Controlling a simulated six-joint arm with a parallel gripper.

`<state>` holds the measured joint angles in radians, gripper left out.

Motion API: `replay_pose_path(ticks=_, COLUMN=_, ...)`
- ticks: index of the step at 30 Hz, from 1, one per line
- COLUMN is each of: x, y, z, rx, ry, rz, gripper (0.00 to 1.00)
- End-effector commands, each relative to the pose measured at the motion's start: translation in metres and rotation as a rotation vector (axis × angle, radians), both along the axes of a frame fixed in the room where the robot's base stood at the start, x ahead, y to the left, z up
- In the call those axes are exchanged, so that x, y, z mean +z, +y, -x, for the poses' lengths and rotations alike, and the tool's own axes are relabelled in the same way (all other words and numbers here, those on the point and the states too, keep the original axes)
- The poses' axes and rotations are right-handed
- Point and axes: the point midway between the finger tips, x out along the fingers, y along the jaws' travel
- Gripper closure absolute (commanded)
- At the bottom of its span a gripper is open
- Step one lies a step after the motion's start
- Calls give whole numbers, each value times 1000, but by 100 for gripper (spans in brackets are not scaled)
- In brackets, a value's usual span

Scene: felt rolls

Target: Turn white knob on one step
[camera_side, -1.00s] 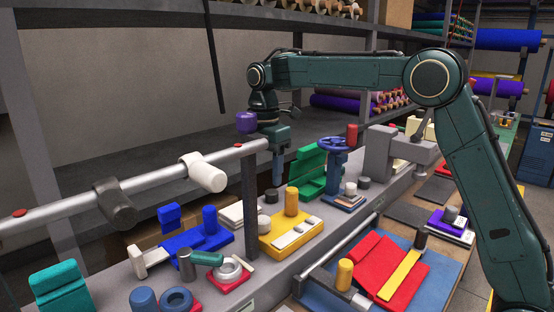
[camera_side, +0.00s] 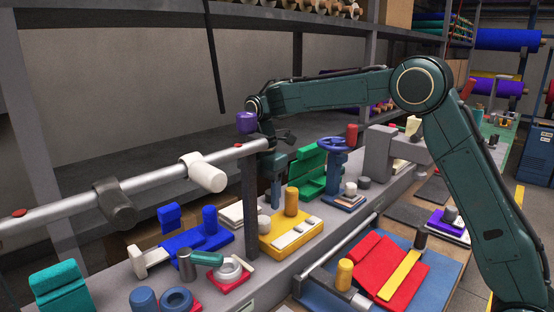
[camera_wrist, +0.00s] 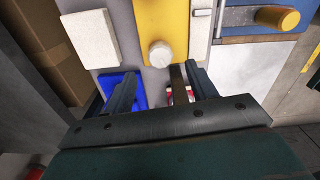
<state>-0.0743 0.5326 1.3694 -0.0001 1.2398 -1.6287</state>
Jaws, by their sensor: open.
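A small round white knob (camera_side: 264,222) stands at the near left edge of the yellow plate (camera_side: 276,240) in the side view. In the wrist view the white knob (camera_wrist: 160,54) shows at the end of the yellow plate (camera_wrist: 165,20). My gripper (camera_side: 276,203) hangs fingers down just above and behind the knob in the side view. In the wrist view my gripper (camera_wrist: 160,80) is open, with one finger to each side of the knob's line and the knob just beyond the tips. The jaws hold nothing.
A yellow cylinder (camera_side: 291,201) rises from the yellow plate close to my gripper. A grey post (camera_side: 250,205) and the long rail (camera_side: 150,181) stand in front. A blue block (camera_side: 205,237) lies to the left, a green stand (camera_side: 310,172) to the right.

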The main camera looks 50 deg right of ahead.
Motion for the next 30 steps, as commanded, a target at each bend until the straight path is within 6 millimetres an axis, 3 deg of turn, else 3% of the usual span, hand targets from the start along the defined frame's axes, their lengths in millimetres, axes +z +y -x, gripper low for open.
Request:
replay_pose_path(ticks=6, x=-33, y=0, z=1, rx=0, ry=3, rz=0, gripper=43)
replay_pose_path(ticks=12, x=-53, y=0, z=0, rx=0, ry=2, rz=0, gripper=43)
replay_pose_path(ticks=26, x=-62, y=0, z=0, rx=0, ry=0, rz=0, gripper=43)
replay_pose_path(ticks=30, x=-61, y=0, z=0, rx=0, ry=0, rz=0, gripper=71)
